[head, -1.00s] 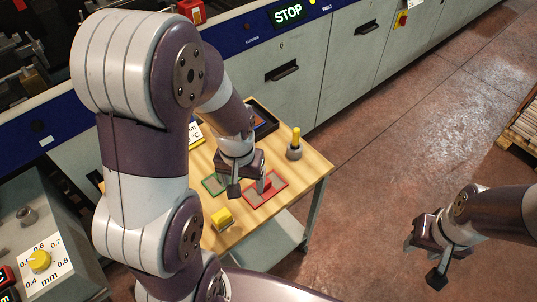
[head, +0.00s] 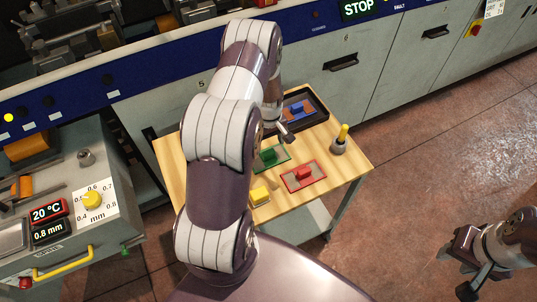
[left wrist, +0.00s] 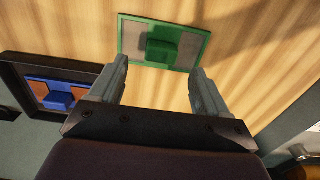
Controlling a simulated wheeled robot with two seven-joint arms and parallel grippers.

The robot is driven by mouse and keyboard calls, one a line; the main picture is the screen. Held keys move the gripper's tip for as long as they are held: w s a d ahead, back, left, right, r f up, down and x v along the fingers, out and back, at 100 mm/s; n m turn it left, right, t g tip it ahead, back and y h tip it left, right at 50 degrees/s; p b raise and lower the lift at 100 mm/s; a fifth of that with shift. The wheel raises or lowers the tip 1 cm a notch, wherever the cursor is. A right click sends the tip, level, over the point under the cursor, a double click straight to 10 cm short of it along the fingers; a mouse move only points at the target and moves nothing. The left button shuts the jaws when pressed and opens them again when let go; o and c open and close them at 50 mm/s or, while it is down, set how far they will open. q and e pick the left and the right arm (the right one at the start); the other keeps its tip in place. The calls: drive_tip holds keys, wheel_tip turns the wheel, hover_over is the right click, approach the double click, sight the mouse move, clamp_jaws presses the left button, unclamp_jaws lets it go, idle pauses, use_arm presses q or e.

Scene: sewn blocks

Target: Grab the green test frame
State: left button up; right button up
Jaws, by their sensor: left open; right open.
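The green test frame (head: 270,156) lies flat on the wooden table, a thin green border around a grey panel with a green block handle in its middle. It also shows in the left wrist view (left wrist: 163,45), just beyond my fingertips. My left gripper (left wrist: 158,82) is open and empty, with the green handle roughly between the lines of its two fingers but ahead of them. In the head view my left gripper (head: 287,134) is partly hidden by my arm. My right gripper (head: 465,268) is open and empty over the floor at the lower right.
A red frame (head: 303,176) lies right of the green one, and a yellow block (head: 260,194) is nearer the front. A dark tray (head: 317,113) holds a blue frame (head: 297,110). A grey holder with a yellow stick (head: 340,143) stands by the table's right edge.

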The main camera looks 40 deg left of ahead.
sight(269, 152)
use_arm(q)
drive_tip(key=f, duration=0.1)
drive_tip(key=f+p, duration=0.1)
drive_tip(key=f, duration=0.1)
drive_tip(key=f+p, duration=0.1)
drive_tip(key=f, duration=0.1)
drive_tip(key=shift+s+d+f, duration=0.1)
drive_tip(key=shift+s+d, duration=0.05)
drive_tip(key=shift+s, duration=0.1)
drive_tip(key=shift+f, duration=0.25)
drive_tip(key=c, duration=1)
drive_tip(key=shift+c, duration=0.3)
drive_tip(key=shift+r, duration=0.1)
